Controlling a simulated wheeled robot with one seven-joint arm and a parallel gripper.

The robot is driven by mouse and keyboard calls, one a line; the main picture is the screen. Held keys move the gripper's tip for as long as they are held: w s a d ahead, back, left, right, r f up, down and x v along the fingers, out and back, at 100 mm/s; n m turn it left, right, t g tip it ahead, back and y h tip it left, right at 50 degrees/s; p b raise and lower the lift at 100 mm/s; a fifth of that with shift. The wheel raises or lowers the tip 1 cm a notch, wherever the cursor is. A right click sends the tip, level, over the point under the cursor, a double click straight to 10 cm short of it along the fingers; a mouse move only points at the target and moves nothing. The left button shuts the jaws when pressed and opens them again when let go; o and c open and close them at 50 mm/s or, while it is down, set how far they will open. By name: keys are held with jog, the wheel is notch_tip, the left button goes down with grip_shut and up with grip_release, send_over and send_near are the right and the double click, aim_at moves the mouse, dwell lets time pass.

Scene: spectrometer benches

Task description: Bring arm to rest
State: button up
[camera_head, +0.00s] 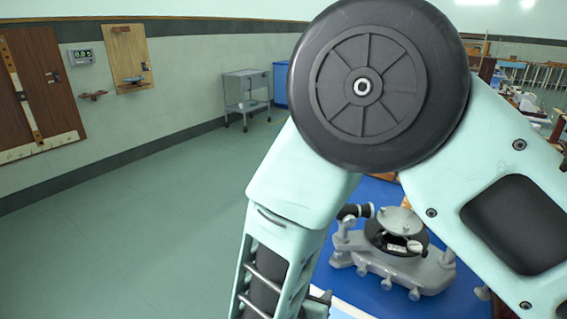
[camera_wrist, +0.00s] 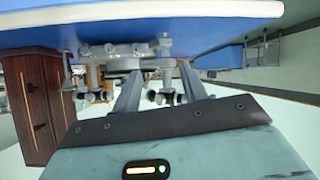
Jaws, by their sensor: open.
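My arm fills the middle and right of the head view, raised with a bent elbow. My gripper (camera_wrist: 160,70) shows in the wrist view, where the picture is upside down. Its two dark fingers stand apart, with no object seen held between them. A grey spectrometer (camera_head: 410,272) with a round table stands on the blue bench top (camera_head: 460,303), behind my arm in the head view. In the wrist view the spectrometer (camera_wrist: 121,50) appears beyond the fingers. I cannot tell the distance between them. In the head view the fingers cannot be made out.
A grey cart (camera_head: 247,93) and a blue bin (camera_head: 281,84) stand by the far wall. Wooden boards (camera_head: 38,85) hang on the left wall. The green floor (camera_head: 130,235) at left is clear. A dark wooden cabinet (camera_wrist: 35,100) shows at left in the wrist view.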

jog(key=s+a+r+n+g+y, duration=0.3)
jog(key=a+r+n+g+y, duration=0.25)
jog(key=a+r+y, duration=0.45)
jog(key=s+d+r+n+g+h, duration=0.1)
jog(key=s+d+r+n+g, duration=0.1)
jog(key=s+d, duration=0.5)
jog(key=s+d+r+n+g+h, duration=0.2)
jog(key=s+d, duration=0.4)
jog(key=d, duration=0.4)
jog(key=r+n, duration=0.1)
jog(key=n, duration=0.1)
jog(key=shift+s+d+r+n, duration=0.15)
jog(key=shift+s+d+n, duration=0.1)
jog(key=shift+s+n, duration=0.1)
